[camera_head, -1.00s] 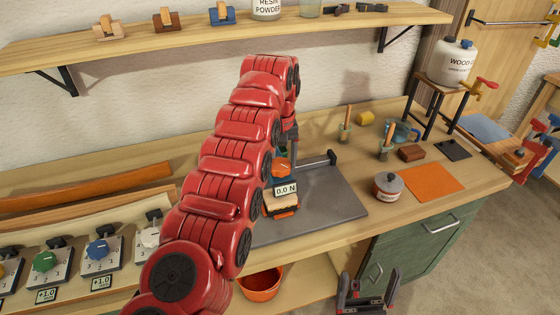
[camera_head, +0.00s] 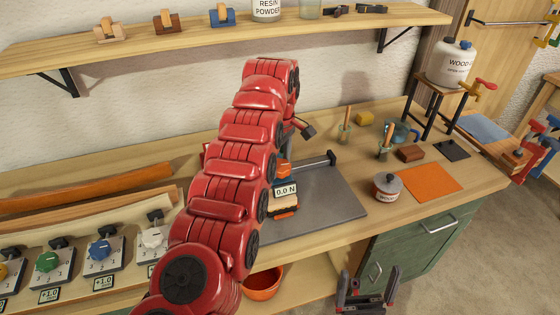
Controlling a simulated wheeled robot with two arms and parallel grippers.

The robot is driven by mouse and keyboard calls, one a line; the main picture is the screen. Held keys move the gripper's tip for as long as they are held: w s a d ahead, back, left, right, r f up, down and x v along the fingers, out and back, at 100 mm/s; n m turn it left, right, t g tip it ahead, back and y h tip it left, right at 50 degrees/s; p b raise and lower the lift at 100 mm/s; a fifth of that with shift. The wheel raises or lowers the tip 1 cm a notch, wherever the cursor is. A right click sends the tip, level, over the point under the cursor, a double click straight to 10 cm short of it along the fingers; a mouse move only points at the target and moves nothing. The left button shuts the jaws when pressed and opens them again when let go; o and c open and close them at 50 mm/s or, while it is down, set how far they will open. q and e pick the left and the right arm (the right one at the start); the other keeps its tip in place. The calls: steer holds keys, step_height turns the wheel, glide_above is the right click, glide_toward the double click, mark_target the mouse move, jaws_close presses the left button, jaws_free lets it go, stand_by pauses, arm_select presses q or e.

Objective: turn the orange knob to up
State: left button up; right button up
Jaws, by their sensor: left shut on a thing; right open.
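The orange knob (camera_head: 284,170) sits on a small device with a "0.0 N" display (camera_head: 286,190), on the grey plate on the bench. My red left arm covers its left side. My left gripper (camera_head: 286,154) reaches down at the knob, closed, with its fingertips mostly hidden behind the arm. The knob's pointer direction cannot be read clearly. My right gripper (camera_head: 367,292) is open and empty, low in front of the green cabinet, away from the knob.
Dials with green (camera_head: 47,261), blue (camera_head: 101,249) and white (camera_head: 153,237) knobs stand at the left. A metal jar (camera_head: 387,187) and an orange mat (camera_head: 431,184) lie right of the plate. A red bowl (camera_head: 262,285) sits on the lower shelf.

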mark_target(280, 165)
arm_select(q)
steer(key=shift+n, duration=0.7)
steer(key=o, duration=1.3)
steer(key=shift+o, duration=0.2)
steer(key=shift+r, duration=0.1)
steer(key=shift+r, duration=0.25)
step_height(280, 165, up, 17)
steer(key=p, duration=1.6)
steer(key=shift+f, duration=0.2)
